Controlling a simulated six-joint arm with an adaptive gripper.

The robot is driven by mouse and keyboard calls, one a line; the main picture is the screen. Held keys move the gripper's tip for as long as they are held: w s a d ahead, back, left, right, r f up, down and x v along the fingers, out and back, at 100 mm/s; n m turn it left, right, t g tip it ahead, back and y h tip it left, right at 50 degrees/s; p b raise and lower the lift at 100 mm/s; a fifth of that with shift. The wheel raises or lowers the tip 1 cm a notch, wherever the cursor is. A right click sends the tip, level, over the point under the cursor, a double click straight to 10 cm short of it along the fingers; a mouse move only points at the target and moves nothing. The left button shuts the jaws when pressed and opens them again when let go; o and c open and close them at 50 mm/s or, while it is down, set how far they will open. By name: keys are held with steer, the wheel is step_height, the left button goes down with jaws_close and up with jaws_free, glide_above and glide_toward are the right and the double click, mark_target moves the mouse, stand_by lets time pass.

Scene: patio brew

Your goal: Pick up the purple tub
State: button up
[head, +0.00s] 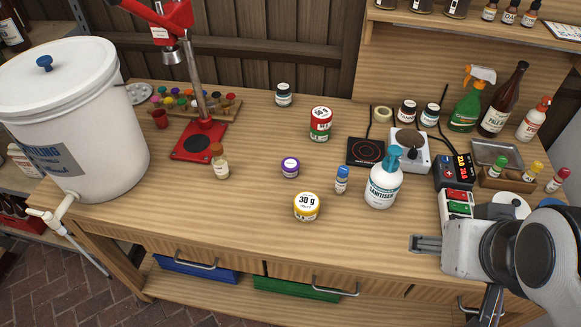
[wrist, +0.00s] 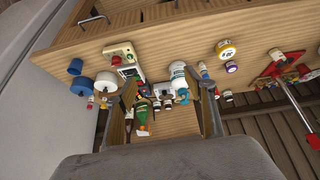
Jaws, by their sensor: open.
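The purple tub (head: 290,167) is a small round jar with a white label and purple lid. It stands upright near the middle of the wooden bench in the head view. It also shows small, right of centre, in the wrist view (wrist: 231,67), just below the yellow tub. My gripper (wrist: 165,95) is open with nothing between its fingers. In the head view my arm is at the lower right, well to the right of the tub, and the gripper is only partly visible. The tub is clear of the gripper and fully visible.
The yellow tub (head: 306,207) stands in front of the purple tub. A blue-capped bottle (head: 342,180) and a sanitiser bottle (head: 384,186) stand to the right, toward my arm. Bare bench surrounds the purple tub.

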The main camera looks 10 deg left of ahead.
steer(key=w+a+f+n+t+y, duration=0.1)
steer(key=w+a+f+n+t, duration=0.15)
steer(key=w, duration=0.75)
steer(key=w+a+f+n+t+y, duration=0.1)
steer(key=w+a, duration=0.3)
steer(key=w, duration=0.7)
steer(key=w+a+f+n+y, duration=0.2)
steer(key=a+f+y, duration=0.1)
steer(key=a, duration=0.6)
steer(key=w+a+f+n+y, duration=0.2)
steer(key=a+f+y, duration=0.2)
steer(key=a, duration=0.5)
steer(key=shift+w+f+n+t, duration=0.15)
steer(key=shift+w+n+t, duration=0.15)
steer(key=shift+n+t, duration=0.05)
steer(key=shift+f, duration=0.1)
glide_toward(292, 165)
steer(key=shift+x, duration=1.45)
steer(key=shift+w+a+f, duration=0.25)
steer(key=shift+w+a, duration=0.15)
steer(key=shift+w, duration=0.1)
